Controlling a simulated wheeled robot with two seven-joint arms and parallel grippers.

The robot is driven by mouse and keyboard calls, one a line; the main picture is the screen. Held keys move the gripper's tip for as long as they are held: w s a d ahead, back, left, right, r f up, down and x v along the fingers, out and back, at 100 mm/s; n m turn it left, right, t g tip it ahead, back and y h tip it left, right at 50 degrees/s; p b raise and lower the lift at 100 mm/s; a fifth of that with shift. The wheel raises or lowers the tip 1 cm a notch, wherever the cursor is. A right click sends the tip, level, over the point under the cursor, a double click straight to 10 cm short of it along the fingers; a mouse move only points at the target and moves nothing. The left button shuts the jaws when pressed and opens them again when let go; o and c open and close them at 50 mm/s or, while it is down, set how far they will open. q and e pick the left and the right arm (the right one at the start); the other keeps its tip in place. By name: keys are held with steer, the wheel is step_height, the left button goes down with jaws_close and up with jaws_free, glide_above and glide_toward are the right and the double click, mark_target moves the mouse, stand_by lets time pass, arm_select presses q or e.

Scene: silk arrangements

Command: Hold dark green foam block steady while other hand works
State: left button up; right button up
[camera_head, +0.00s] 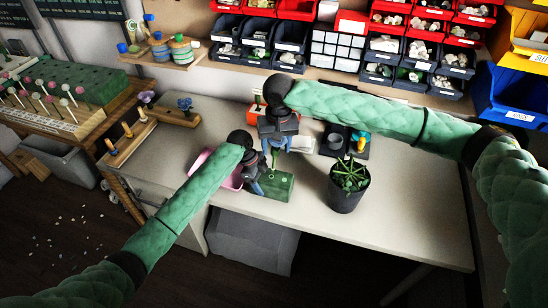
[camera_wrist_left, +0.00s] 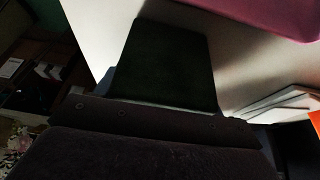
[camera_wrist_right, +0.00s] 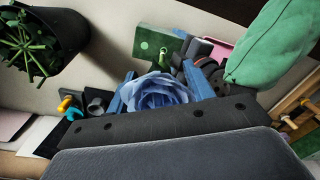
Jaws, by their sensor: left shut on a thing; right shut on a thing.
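The dark green foam block (camera_head: 283,190) sits near the front edge of the table; it also shows in the left wrist view (camera_wrist_left: 165,60) and the right wrist view (camera_wrist_right: 150,42). My left gripper (camera_head: 262,185) is shut on its left side in the head view. My right gripper (camera_head: 278,152) is above and behind the block, shut on a blue rose (camera_wrist_right: 156,92), whose bloom fills the space between the fingers in the right wrist view. Green leaves show beyond the bloom, close to the block. Whether the stem touches the block is hidden.
A dark potted plant (camera_head: 348,187) stands right of the block. A pink tray (camera_head: 228,180) lies just left, partly behind my left arm. A dark tray (camera_head: 350,143) with a cup and small coloured items is behind. The table's right side is clear.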

steer(key=shift+s+d+r, duration=0.1)
steer(key=shift+s+r, duration=0.05)
steer(key=shift+r, duration=0.85)
arm_select(q)
steer(key=o, duration=1.7)
steer(key=shift+c, duration=0.2)
steer(key=shift+r, duration=0.1)
steer(key=v, duration=1.1)
steer(key=shift+r, duration=0.35)
steer(key=shift+w+a, duration=0.1)
steer(key=shift+a, duration=0.05)
